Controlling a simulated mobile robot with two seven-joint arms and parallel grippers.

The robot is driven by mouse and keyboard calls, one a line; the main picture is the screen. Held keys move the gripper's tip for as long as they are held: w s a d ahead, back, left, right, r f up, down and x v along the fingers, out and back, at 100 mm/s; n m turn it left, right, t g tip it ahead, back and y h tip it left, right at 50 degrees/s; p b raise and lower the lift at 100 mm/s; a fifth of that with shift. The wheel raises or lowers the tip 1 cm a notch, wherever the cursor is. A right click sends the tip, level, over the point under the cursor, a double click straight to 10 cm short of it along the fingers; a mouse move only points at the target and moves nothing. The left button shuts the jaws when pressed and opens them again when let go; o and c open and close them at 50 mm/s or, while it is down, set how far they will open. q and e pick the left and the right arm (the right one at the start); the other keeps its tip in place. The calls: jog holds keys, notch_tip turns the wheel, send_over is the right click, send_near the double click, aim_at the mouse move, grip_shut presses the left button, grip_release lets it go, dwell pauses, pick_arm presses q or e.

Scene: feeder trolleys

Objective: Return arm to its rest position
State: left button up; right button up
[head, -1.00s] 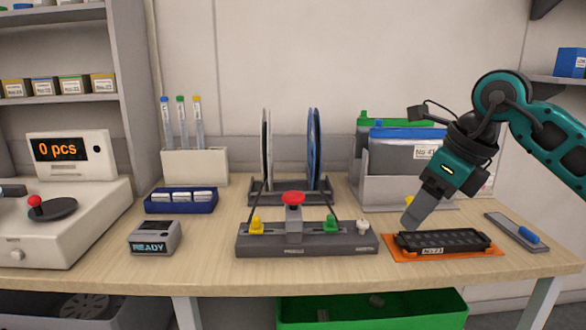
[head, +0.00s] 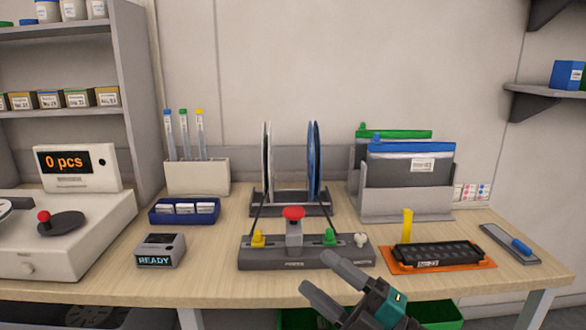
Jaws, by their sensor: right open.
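My right gripper (head: 328,279) is at the bottom of the head view, low in front of the bench's front edge. Its two grey fingers are spread and nothing is between them. They point up and left, toward the grey splicing fixture (head: 292,253) with the red knob (head: 293,213). The teal wrist (head: 378,306) shows behind the fingers; the rest of that arm is out of the picture. My left gripper is not in the picture.
A black tray on an orange mat (head: 482,264) lies at the right of the bench, with a yellow post (head: 407,225) behind it. A READY box (head: 161,251) and counting machine (head: 66,235) stand left. A green bin (head: 438,312) is below the bench.

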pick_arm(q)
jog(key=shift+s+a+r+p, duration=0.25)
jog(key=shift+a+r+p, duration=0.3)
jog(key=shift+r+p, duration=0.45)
pick_arm(e)
jog(key=s+d+f+m+h, duration=0.4)
jog(key=f+m, duration=0.3)
jog(key=f, duration=0.2)
jog(key=s+d+f+m+g+h, duration=0.1)
jog(key=s+d+f+m+h, duration=0.3)
jog(key=s+f+m+h, duration=0.2)
jog(key=s+d+f+m+h, duration=0.4)
jog(key=f+m+h, duration=0.3)
jog(key=f+m, duration=0.3)
notch_tip(320, 180, down, 3)
jog(key=shift+s+d+r+g, duration=0.15)
jog(key=shift+s+d+g, duration=0.15)
jog(key=shift+s, duration=0.4)
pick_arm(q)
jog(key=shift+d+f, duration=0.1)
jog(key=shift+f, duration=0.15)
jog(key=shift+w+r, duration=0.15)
